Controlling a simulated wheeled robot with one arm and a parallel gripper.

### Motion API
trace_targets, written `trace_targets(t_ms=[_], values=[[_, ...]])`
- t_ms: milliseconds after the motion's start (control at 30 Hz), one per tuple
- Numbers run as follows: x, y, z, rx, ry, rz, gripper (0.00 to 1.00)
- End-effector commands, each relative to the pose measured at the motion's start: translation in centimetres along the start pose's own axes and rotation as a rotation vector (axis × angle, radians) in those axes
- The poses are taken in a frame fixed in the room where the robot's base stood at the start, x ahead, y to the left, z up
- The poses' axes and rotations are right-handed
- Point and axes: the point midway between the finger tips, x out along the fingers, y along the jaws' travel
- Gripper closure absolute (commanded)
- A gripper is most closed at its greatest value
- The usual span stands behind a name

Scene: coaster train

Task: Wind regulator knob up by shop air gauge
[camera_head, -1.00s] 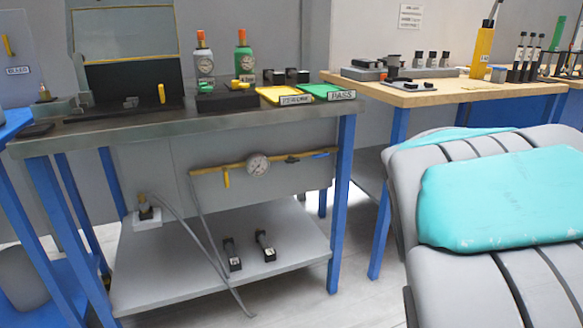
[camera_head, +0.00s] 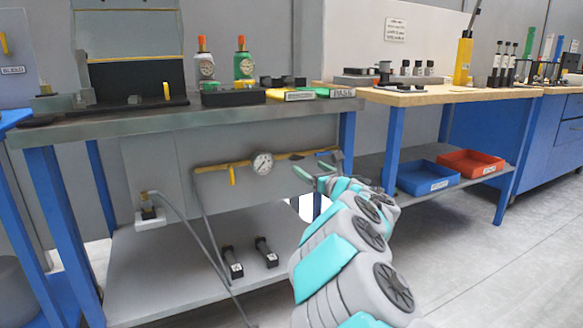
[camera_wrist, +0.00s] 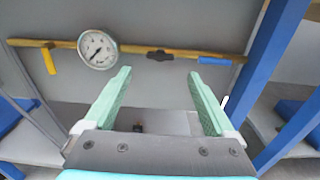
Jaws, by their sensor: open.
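The shop air gauge (camera_head: 262,163), round with a white face, sits on a brass pipe (camera_head: 210,168) under the left bench. It also shows in the wrist view (camera_wrist: 98,49), left of my fingers. A small black fitting (camera_wrist: 160,56) sits on the pipe right of the gauge; it looks like the regulator knob, though its shape is hard to make out. My gripper (camera_wrist: 159,73) is open and empty. Its two green fingers point at the pipe, with the black fitting between and beyond the fingertips, apart from them. In the head view my gripper (camera_head: 315,170) is right of the gauge.
A yellow valve handle (camera_wrist: 48,61) hangs left of the gauge; a blue handle (camera_wrist: 214,61) is right of the fitting. A blue bench leg (camera_wrist: 275,50) stands close on the right. A grey hose (camera_head: 190,225) and two black cylinders lie by the lower shelf (camera_head: 160,275).

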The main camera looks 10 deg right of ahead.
Motion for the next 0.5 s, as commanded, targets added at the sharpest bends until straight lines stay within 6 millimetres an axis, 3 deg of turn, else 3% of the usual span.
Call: trace_targets(t_ms=[267, 500], values=[[1.7, 0.3, 0.2, -0.001, -0.003, 0.008, 0.1], [4.6, 0.2, 0.2, 0.002, -0.004, 0.006, 0.1]])
